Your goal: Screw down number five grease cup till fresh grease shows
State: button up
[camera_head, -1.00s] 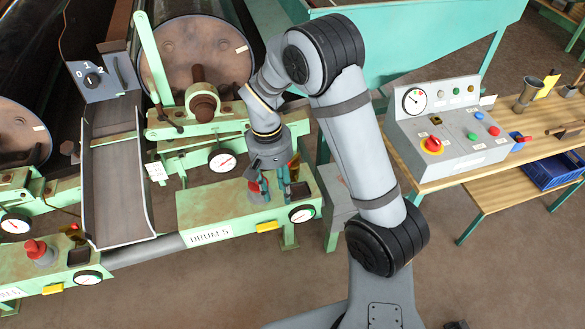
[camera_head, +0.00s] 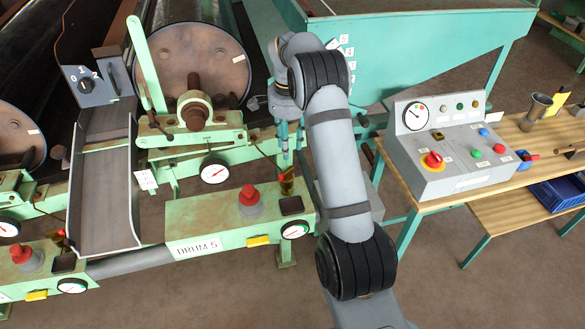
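The drum five station carries a white DRUM 5 plate (camera_head: 197,248) on its green base. A red-topped knob on a grey collar (camera_head: 250,204) stands upright on that base. I cannot tell for certain which of these is the grease cup; no fresh grease is discernible. My gripper (camera_head: 291,143) points down above the brass fitting, its two fingers apart, with nothing visible between them.
A green lever (camera_head: 146,62) and a grey chute (camera_head: 105,190) stand left of the bearing. Dial gauges (camera_head: 214,171) sit on the frame. A green hopper (camera_head: 410,50) is behind my arm. A control box (camera_head: 450,150) stands on the wooden bench at right.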

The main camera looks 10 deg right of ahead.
aim_at(289, 171)
notch_tip(289, 171, down, 10)
jog(key=shift+f+p, duration=0.2)
jog(key=shift+p, duration=0.55)
jog(key=shift+c, duration=0.8)
grip_shut()
